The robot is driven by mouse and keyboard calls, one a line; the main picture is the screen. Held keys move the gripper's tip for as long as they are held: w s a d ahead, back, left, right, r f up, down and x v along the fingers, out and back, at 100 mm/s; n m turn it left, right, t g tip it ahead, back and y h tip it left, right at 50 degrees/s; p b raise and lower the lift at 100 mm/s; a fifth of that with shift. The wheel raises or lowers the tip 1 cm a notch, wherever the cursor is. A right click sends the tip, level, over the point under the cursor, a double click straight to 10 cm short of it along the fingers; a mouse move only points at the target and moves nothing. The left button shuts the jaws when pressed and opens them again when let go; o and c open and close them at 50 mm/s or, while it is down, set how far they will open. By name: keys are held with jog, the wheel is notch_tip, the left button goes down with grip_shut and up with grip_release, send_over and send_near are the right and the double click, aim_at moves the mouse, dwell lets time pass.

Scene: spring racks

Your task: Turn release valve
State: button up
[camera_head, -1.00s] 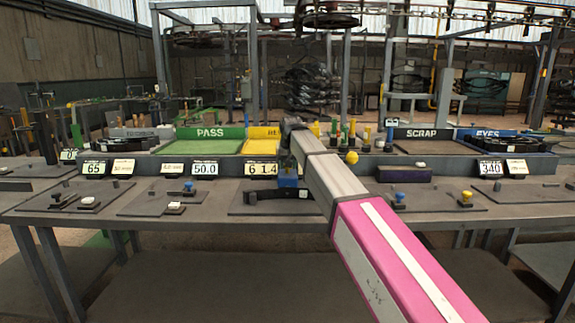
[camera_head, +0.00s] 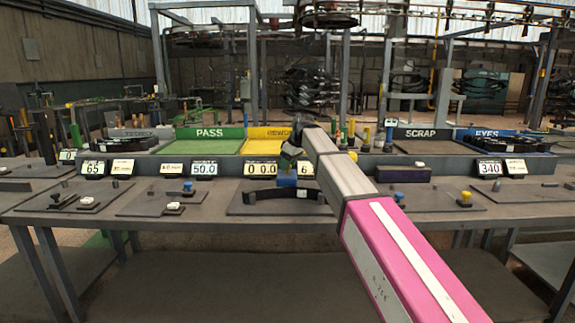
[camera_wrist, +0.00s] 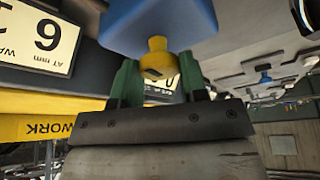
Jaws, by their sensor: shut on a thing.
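A yellow knob (camera_wrist: 157,58) sticks out from a blue block (camera_wrist: 160,22) in the wrist view. My gripper (camera_wrist: 158,82) is shut on the knob, with one green finger on each side of it. In the head view, my gripper (camera_head: 291,152) is at the bench's middle station, just above the blue block (camera_head: 297,180). The knob is hidden there by my gripper. A curved black strip (camera_head: 262,196) lies by the block. I cannot tell whether the knob is the release valve.
A display (camera_head: 262,169) reading zeros stands behind the station. Green PASS tray (camera_head: 208,133), yellow tray (camera_head: 267,131), SCRAP tray (camera_head: 415,133) and EYES tray (camera_head: 490,134) line the back. Several coloured pegs stand behind my arm.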

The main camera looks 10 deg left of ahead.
jog(key=shift+n, duration=0.6)
jog(key=shift+g, duration=0.3)
jog(key=o, duration=0.9)
jog(key=shift+r, duration=0.1)
jog(key=v, duration=1)
jog(key=shift+d+r, duration=0.25)
